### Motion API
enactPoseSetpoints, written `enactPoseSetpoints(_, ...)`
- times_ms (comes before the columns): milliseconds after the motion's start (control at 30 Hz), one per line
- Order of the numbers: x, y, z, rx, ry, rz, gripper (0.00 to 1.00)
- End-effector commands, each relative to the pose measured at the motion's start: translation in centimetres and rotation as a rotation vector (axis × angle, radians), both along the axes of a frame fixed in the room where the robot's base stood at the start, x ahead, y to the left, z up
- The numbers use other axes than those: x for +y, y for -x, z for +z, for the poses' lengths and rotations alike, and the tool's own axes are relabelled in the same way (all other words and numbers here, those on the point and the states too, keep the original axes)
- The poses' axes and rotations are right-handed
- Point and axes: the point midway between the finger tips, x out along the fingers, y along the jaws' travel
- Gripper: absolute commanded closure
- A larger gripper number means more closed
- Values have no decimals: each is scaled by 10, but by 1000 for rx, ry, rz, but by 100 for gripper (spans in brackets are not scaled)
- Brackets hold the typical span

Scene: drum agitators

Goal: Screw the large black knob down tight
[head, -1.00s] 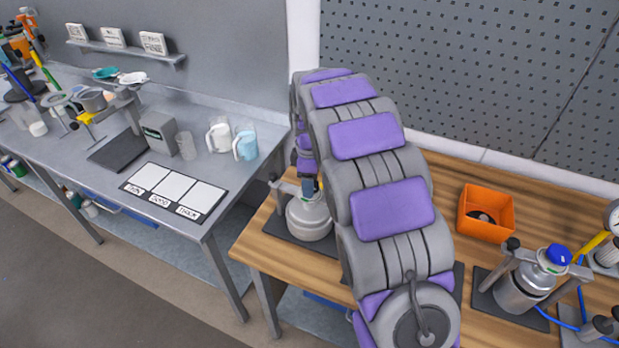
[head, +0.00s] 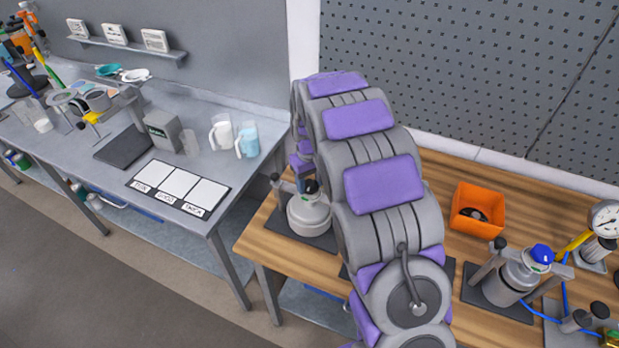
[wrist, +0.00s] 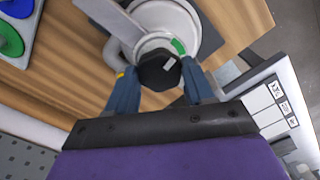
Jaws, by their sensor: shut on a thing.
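The large black knob (wrist: 159,70) is a dark faceted cap with a pale mark, on top of a pale grey drum (wrist: 190,22) in the wrist view. My gripper (wrist: 158,74) has its blue fingers on both sides of the knob and is shut on it. A green band shows on the drum's neck beside the knob. In the head view the drum (head: 309,217) stands on a dark mat at the left end of the wooden table, partly hidden by my arm. My gripper (head: 306,168) is over its top there, mostly hidden.
A clamp post with a small black knob (head: 276,178) stands left of the drum. An orange bin (head: 477,209), a blue-capped drum (head: 513,282) and a gauge (head: 605,219) are to the right. A grey bench (head: 180,228) with jugs stands left, past a gap.

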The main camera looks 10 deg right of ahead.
Motion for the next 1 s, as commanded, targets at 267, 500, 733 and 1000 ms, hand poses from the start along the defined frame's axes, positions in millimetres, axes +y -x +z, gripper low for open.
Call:
enactPoseSetpoints(267,0,-1,3,-8,0,-148,78)
enactPoseSetpoints(500,0,-2,3,-10,0,-204,78)
enactPoseSetpoints(733,0,-2,3,-11,-1,-216,78)
enactPoseSetpoints(1000,0,-2,4,-11,-1,-214,44)
